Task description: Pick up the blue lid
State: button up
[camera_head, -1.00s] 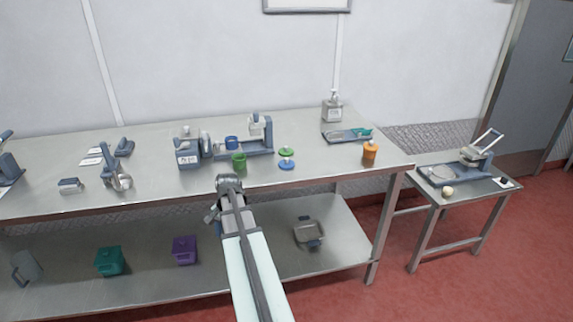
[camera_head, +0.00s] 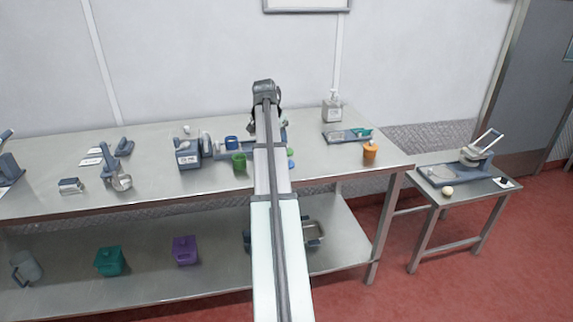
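The blue lid (camera_head: 291,165) lies on the upper steel bench. Only its right edge shows beside my arm, which hides the rest. The green lid (camera_head: 290,152) lies just behind it, also partly covered. My gripper (camera_head: 265,105) is at the far end of my raised arm, in front of the wall and above the back of the bench, beyond the blue lid as pictured. My arm hides its fingers, so I cannot tell whether it is open or shut. A green cup (camera_head: 239,161) stands left of my arm.
A blue-grey device (camera_head: 187,152) and a blue container (camera_head: 231,142) stand left of my arm. An orange pot (camera_head: 370,150), a tray (camera_head: 340,138) and a pump bottle (camera_head: 332,106) are right. The bench front (camera_head: 330,168) between arm and pot is clear.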

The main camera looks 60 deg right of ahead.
jog(key=x, duration=0.4)
jog(key=d+x, duration=0.1)
jog(key=x, duration=0.3)
jog(key=d+x, duration=0.1)
jog(key=x, duration=0.4)
jog(key=shift+s+d+r, duration=0.1)
jog(key=shift+r, duration=0.25)
grip_shut()
